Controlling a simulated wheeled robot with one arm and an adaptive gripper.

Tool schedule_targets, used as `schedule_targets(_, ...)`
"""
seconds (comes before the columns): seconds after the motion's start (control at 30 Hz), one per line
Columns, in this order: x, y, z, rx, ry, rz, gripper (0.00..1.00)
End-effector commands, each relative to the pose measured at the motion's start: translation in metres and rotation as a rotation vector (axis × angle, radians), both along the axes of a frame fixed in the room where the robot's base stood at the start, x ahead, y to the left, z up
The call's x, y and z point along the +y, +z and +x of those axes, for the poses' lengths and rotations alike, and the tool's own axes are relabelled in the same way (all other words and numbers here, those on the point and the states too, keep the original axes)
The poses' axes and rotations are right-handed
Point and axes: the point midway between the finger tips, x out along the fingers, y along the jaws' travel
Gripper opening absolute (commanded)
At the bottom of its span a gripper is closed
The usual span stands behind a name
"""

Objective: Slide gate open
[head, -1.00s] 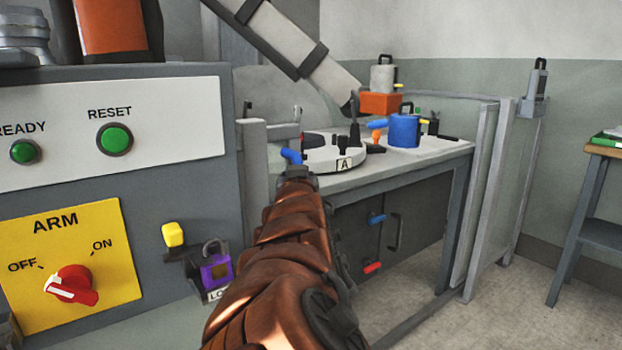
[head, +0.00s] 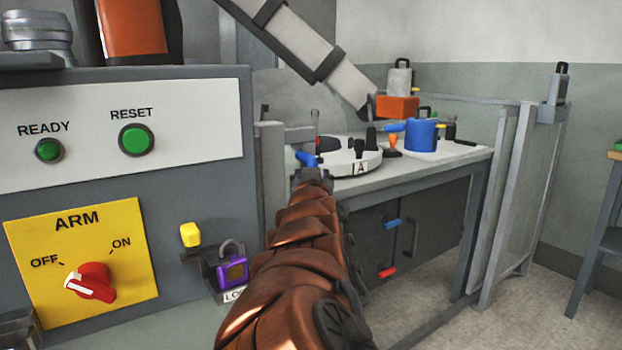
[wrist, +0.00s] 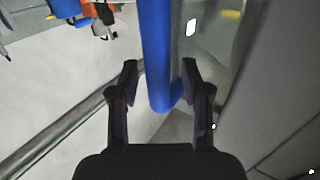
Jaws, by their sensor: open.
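A blue bar handle (head: 306,159) shows just beyond my gripper (head: 312,176) in the head view. In the wrist view the blue bar (wrist: 157,55) runs between the two open fingers of my gripper (wrist: 159,68); I cannot tell whether either finger touches it. The handle's mount is largely hidden by my arm in the head view. A grey frame post (head: 271,165) stands just left of the handle. A grey-framed, see-through gate panel (head: 507,205) stands at the right end of the bench.
The control cabinet (head: 190,270), with ARM switch (head: 90,281) and purple padlock (head: 232,270), stands close on the left. Floor (head: 420,300) right of my arm is open.

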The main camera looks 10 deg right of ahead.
Motion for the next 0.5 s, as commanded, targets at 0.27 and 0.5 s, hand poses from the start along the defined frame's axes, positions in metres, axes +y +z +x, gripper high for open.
schedule_targets(0.27,-0.001,0.016,0.000,-0.001,-0.001,0.003,0.47)
schedule_targets(0.5,0.003,0.062,-0.001,-0.023,0.006,0.001,0.47)
